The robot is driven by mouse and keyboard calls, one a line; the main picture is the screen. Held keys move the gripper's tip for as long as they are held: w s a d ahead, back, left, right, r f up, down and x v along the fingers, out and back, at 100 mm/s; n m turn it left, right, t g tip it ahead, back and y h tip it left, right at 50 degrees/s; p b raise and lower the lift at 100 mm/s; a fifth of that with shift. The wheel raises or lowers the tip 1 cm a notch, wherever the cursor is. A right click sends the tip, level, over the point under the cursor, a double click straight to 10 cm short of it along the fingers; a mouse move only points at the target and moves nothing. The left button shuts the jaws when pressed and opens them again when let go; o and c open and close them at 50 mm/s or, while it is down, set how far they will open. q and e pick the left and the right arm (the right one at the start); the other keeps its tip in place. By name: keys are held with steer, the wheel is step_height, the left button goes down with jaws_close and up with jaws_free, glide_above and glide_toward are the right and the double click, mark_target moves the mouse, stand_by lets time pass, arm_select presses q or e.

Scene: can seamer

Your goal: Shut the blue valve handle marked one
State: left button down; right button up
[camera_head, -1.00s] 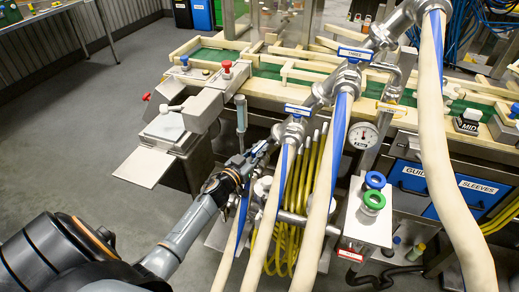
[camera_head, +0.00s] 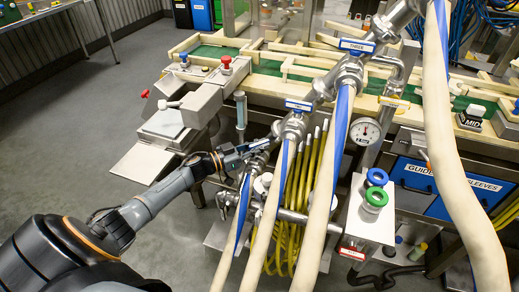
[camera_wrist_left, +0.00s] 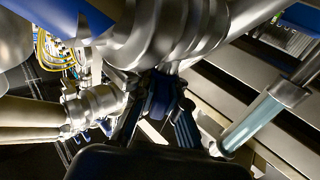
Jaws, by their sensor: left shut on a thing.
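My left gripper (camera_head: 258,147) reaches in from the left to the leftmost valve, at the top of the left hose. In the left wrist view, its fingers (camera_wrist_left: 158,112) close on a dark blue handle (camera_wrist_left: 160,92) below a large steel pipe fitting. The handle's mark is not readable there, and the gripper hides most of it in the head view. A blue handle with a white label (camera_head: 299,105) sits on the middle valve, and another blue handle marked three (camera_head: 357,46) is higher on the right. My right gripper is not in view.
Cream hoses with blue stripes (camera_head: 328,180) run down close to the right of my gripper. A pressure gauge (camera_head: 365,131) and a box with blue and green knobs (camera_head: 372,225) stand further right. The floor on the left is open.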

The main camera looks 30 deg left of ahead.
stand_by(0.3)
arm_select(q)
steer(key=c, duration=1.4)
jaws_free()
